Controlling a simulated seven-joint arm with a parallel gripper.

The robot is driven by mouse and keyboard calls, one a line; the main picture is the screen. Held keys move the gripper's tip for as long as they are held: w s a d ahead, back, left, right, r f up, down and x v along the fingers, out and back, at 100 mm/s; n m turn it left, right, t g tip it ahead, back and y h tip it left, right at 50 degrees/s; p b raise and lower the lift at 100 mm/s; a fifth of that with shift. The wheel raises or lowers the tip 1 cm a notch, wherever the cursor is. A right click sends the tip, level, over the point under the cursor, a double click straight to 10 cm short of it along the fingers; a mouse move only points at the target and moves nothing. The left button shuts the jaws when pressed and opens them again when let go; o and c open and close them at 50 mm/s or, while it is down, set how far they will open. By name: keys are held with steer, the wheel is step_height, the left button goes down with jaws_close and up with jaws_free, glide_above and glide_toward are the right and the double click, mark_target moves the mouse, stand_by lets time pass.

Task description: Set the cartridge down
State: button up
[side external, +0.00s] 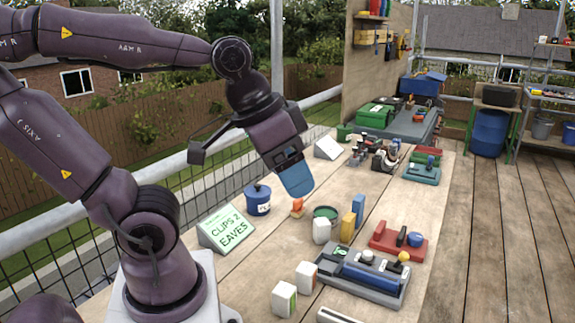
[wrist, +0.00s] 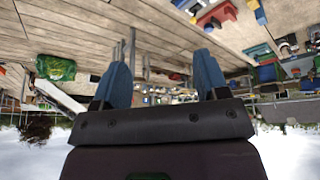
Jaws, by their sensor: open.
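My gripper (side external: 297,180) is above the wooden bench, tilted down, with blue fingers. In the wrist view its two fingers (wrist: 165,80) stand apart with nothing visible between them. No object is labelled as the cartridge. A blue cylinder (side external: 372,278) lies in a grey tray (side external: 388,299) at the front right of the bench; it may be the cartridge, but I cannot tell for sure. My gripper is up and to the left of that tray, apart from it.
A sign reading "Clips-2 Eaves" (side external: 227,230), a blue lidded pot (side external: 257,199), white blocks (side external: 307,276), a yellow block (side external: 347,228) and a red tray (side external: 397,241) stand on the bench (side external: 262,270). Green and blue cases (side external: 376,116) are at the back.

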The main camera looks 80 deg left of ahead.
steer(key=shift+s+r+m+t, duration=0.15)
steer(key=shift+r+m+t, duration=0.15)
steer(key=shift+c, duration=1.2)
steer(key=n+g+y, duration=0.5)
steer(key=n+g, duration=0.1)
steer(key=n, duration=1.2)
glide_toward(323, 222)
steer(key=x, duration=1.1)
steer(key=shift+f, duration=0.25)
